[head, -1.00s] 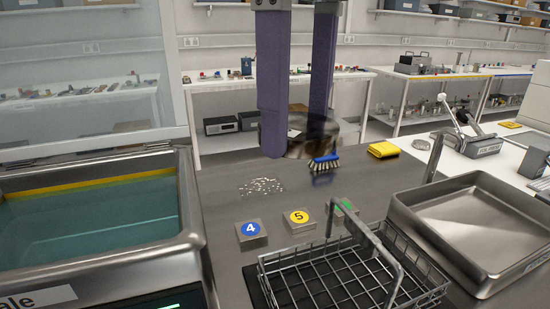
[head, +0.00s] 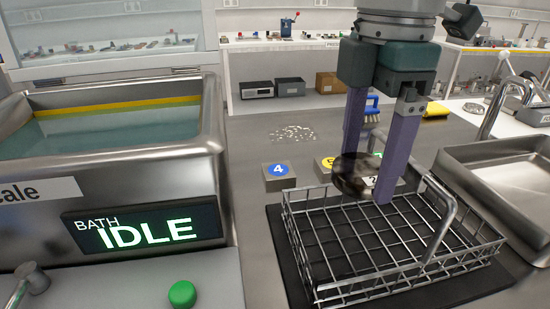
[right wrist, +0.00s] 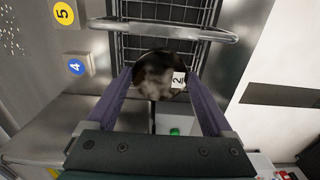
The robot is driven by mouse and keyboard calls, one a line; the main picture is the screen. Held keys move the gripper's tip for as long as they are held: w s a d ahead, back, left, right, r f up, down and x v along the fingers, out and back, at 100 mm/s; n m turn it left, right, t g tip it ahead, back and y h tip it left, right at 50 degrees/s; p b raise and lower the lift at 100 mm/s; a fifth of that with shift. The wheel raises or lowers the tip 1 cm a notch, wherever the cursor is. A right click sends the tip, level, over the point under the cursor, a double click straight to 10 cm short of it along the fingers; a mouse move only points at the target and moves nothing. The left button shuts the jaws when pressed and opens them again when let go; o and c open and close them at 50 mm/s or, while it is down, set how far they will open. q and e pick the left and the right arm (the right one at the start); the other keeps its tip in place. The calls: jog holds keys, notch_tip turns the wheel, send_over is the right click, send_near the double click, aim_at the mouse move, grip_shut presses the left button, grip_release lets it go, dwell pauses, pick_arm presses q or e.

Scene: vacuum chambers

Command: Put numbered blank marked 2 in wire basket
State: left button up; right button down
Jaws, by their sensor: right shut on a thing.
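The numbered blank marked 2 (head: 348,178) is a dark, mottled round piece with a white label reading 2. My right gripper (head: 369,181) is shut on it, with one purple finger on each side. The blank is held over the far part of the wire basket (head: 322,277), a silver grid with raised handles, standing on a dark mat. The right wrist view shows the blank (right wrist: 153,72) between the fingertips, with the basket (right wrist: 140,45) behind it. Whether the blank touches the basket cannot be told. My left gripper is not in view.
Blocks marked 4 (head: 279,177) and 5 (head: 324,166) stand behind the basket; a green-marked one is partly hidden. A bath (head: 110,150) stands left, a steel tray (head: 500,165) right.

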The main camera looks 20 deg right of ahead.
send_over(346, 245)
notch_tip(346, 245, down, 7)
jog(key=shift+f+b, duration=0.15)
jog(key=shift+b, duration=0.3)
jog(key=shift+f+b, duration=0.35)
jog(key=shift+f, duration=1.65)
jog(key=shift+f, duration=0.1)
grip_release()
notch_tip(346, 245, up, 12)
jog(key=shift+r+p, duration=0.1)
jog(key=shift+p, duration=0.85)
